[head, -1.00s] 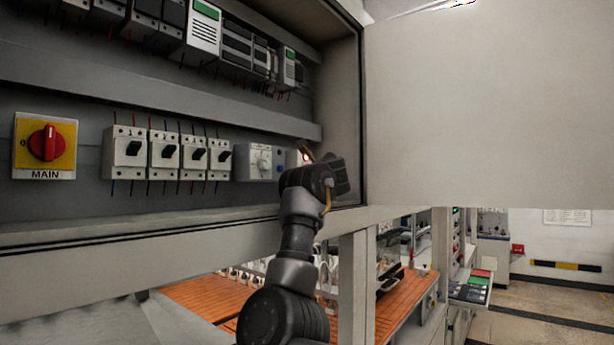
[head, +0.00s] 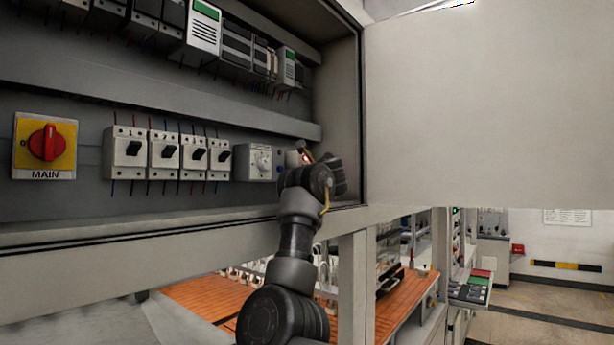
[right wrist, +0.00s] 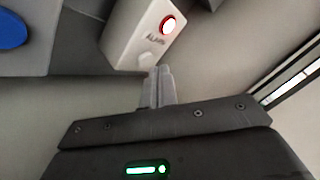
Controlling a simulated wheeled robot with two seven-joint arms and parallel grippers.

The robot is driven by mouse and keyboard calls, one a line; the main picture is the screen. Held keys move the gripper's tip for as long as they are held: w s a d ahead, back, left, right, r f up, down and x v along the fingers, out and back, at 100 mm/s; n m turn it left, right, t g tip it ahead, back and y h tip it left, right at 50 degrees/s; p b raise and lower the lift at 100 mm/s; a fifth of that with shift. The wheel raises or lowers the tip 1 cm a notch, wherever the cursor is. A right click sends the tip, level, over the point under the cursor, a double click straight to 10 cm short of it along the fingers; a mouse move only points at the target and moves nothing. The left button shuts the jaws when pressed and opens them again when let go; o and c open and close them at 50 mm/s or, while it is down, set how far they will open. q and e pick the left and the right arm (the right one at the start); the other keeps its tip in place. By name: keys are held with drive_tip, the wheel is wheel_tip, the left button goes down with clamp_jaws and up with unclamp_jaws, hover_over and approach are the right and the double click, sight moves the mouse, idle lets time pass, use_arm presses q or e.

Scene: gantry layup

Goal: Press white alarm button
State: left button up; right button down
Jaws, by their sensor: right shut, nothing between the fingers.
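The white alarm box (right wrist: 145,32) shows in the right wrist view, with lettering that reads ALARM. Its round white button (right wrist: 168,25) has a glowing red ring. My right gripper (right wrist: 158,72) is shut and empty, its fingertips close to the lower edge of the box and short of the button in the picture. I cannot tell whether they touch the box. In the head view my right gripper (head: 306,152) is in front of the alarm box (head: 292,158) and hides most of it; a bit of red glow shows there. My left gripper is not in view.
The cabinet side wall (head: 338,110) and pale open door panel (head: 480,110) stand to the right. A blue round part (right wrist: 12,28) shows left.

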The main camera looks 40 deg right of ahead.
drive_tip(key=shift+w+a, duration=0.2)
drive_tip(key=shift+w, duration=0.35)
idle(0.9)
drive_tip(key=shift+s, duration=0.15)
drive_tip(key=shift+s+d+b, duration=0.15)
drive_tip(key=shift+s+b, duration=0.15)
drive_tip(key=shift+b, duration=0.15)
drive_tip(key=shift+s, duration=0.3)
drive_tip(key=shift+d, duration=0.1)
drive_tip(key=shift+s+d+f+b, duration=0.1)
drive_tip(key=shift+s+d+b, duration=0.05)
drive_tip(key=shift+s+b, duration=0.35)
drive_tip(key=shift+s+d+b, duration=0.2)
drive_tip(key=shift+s+b, duration=0.25)
drive_tip(key=shift+s, duration=0.15)
drive_tip(key=shift+s+d+b, duration=0.15)
drive_tip(key=shift+s+b, duration=0.25)
drive_tip(key=shift+s, duration=0.2)
drive_tip(key=shift+s+d+b, duration=0.2)
drive_tip(key=shift+s+b, duration=0.1)
drive_tip(key=shift+s, duration=0.4)
